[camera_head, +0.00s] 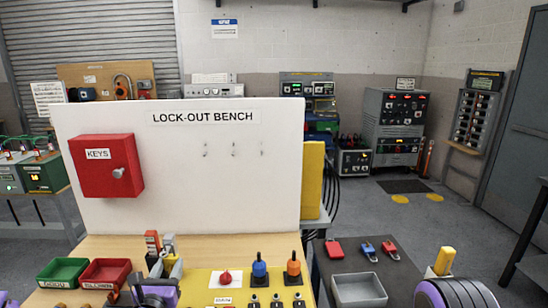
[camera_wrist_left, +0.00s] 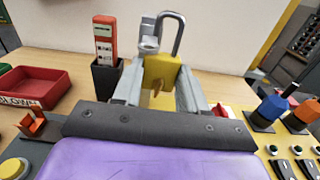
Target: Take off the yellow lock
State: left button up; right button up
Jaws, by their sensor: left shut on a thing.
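My left gripper (camera_wrist_left: 165,95) is shut on the yellow lock (camera_wrist_left: 158,72), with a grey finger on each side of its body. The lock's grey shackle (camera_wrist_left: 176,35) points up. I cannot tell whether the shackle is open or still around something. A brownish tab (camera_wrist_left: 157,92) shows on the lock's near face. A pale grey part (camera_wrist_left: 148,42) stands just behind the lock. In the head view the left gripper (camera_head: 171,267) is over the bench, right of the red tray.
A red-and-white tag (camera_wrist_left: 104,40) stands in a dark holder left of the gripper. Green (camera_head: 62,272) and red (camera_head: 106,274) trays lie left. A yellow panel carries red (camera_head: 225,278), blue (camera_head: 259,268) and orange (camera_head: 293,268) knobs. A grey tray (camera_head: 359,289) and several padlocks (camera_head: 369,251) lie right.

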pick_arm(q)
jog(key=d+b, duration=0.1)
jog(key=d, duration=0.2)
jog(key=shift+w+d, duration=0.1)
dwell(0.4)
jog(key=shift+b, duration=0.3)
jog(key=s, duration=0.5)
jog(key=shift+d, duration=0.1)
